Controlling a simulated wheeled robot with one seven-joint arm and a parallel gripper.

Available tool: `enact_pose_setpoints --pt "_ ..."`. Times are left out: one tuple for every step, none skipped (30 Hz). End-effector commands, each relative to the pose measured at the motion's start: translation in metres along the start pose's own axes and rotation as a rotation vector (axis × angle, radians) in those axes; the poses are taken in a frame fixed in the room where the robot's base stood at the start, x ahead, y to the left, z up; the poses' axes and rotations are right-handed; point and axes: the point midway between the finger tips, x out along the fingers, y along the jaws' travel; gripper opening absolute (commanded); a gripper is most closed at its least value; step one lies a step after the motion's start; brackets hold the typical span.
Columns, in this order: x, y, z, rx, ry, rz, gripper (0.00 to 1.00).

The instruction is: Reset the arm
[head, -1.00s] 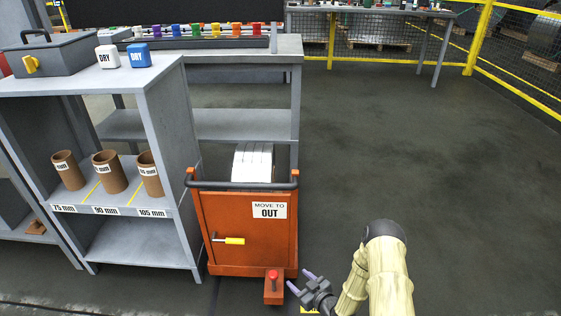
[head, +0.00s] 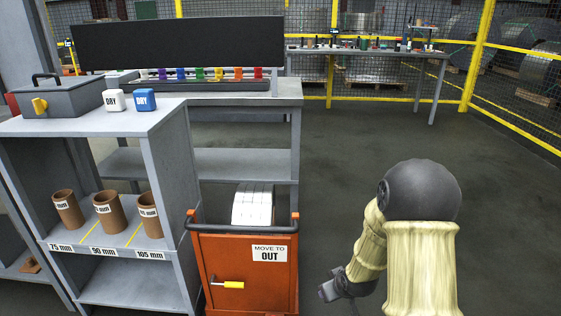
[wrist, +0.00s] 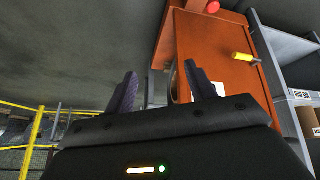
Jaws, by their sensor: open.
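My arm (head: 422,255) shows at the lower right of the head view, folded with its elbow up. My gripper (head: 338,290) is low, just right of the orange cart, partly cut off by my forearm and the frame edge. In the wrist view my gripper (wrist: 163,90) shows two dark fingers standing well apart with nothing between them. The orange cart (head: 225,262) stands beyond the fingers in the wrist view, where the picture is turned over.
The cart carries a white stack (head: 253,204) and a "MOVE TO OUT" label. A grey shelf (head: 130,290) with brown tubes (head: 108,209) stands to its left. A far table (head: 400,53) and a yellow fence (head: 478,55) are behind. The floor right of the cart is clear.

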Motion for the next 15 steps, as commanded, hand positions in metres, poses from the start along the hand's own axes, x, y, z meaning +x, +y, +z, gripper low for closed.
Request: enact_pose_setpoints --pt "-0.02 0.0 0.0 0.023 -0.022 0.013 0.55" --pt "-0.03 0.0 0.001 0.039 -0.039 0.019 0.55" --pt "-0.043 -0.001 0.005 0.06 -0.062 0.026 0.55" --pt "-0.053 -0.002 0.007 0.078 -0.079 0.031 0.55" --pt "-0.062 -0.003 0.01 0.096 -0.095 0.036 0.55" --pt "-0.076 -0.005 0.014 0.121 -0.117 0.041 0.55" --pt "-0.085 -0.006 0.017 0.138 -0.132 0.045 0.55" --pt "-0.095 -0.009 0.02 0.158 -0.148 0.047 0.55" --pt "-0.107 -0.011 0.025 0.182 -0.168 0.05 0.55" --pt "-0.116 -0.014 0.028 0.2 -0.182 0.051 0.55" --pt "-0.125 -0.016 0.032 0.216 -0.196 0.052 0.55" --pt "-0.135 -0.019 0.037 0.24 -0.213 0.052 0.55" --pt "-0.142 -0.022 0.04 0.255 -0.225 0.052 0.55" --pt "-0.148 -0.024 0.044 0.269 -0.237 0.051 0.55" --pt "-0.157 -0.027 0.048 0.287 -0.25 0.05 0.55"
